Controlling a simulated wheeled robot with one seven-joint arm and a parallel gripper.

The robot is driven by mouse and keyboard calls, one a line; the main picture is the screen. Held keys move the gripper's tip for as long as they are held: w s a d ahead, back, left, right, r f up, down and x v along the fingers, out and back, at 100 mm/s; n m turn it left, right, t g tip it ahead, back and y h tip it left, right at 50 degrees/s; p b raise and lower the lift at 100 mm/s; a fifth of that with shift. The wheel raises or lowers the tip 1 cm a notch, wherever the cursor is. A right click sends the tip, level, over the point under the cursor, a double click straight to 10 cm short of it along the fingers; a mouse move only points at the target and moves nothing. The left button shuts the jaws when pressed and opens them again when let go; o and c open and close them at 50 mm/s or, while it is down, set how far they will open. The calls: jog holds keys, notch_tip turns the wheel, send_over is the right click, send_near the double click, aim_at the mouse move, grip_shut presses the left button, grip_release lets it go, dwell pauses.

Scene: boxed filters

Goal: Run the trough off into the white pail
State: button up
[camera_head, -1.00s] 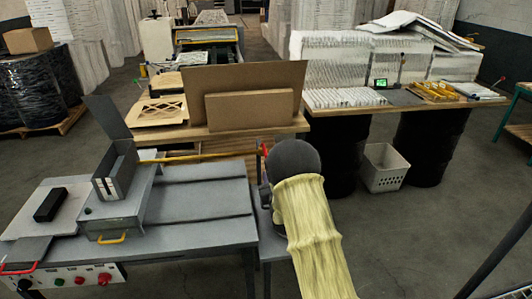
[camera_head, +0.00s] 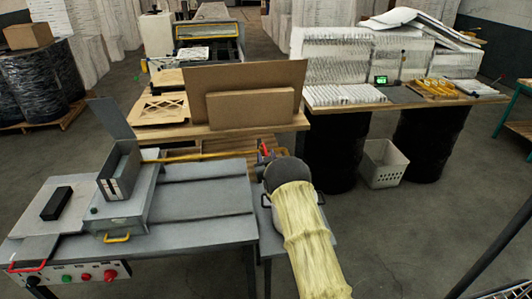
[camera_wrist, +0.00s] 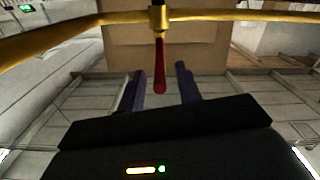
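A yellow pipe (camera_head: 200,156) runs along the back of the grey bench to my gripper. In the wrist view the pipe (camera_wrist: 225,14) crosses the top, and a red lever (camera_wrist: 160,72) hangs down from its brass fitting (camera_wrist: 158,18). My gripper (camera_wrist: 161,88) is open, its two dark fingers apart on either side of the lever, with a gap on each side. In the head view my wrist hides most of the gripper. I cannot tell which part is the trough; the grey bench (camera_head: 200,200) has raised strips.
A grey box with a raised lid (camera_head: 120,172) and a black block (camera_head: 57,203) sit on the bench's left. Cardboard sheets (camera_head: 245,92) stand behind the pipe. Black drums (camera_head: 430,140) support the right table. The floor at right front is mostly open.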

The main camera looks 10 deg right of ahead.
jog(key=shift+w, duration=0.85)
grip_shut()
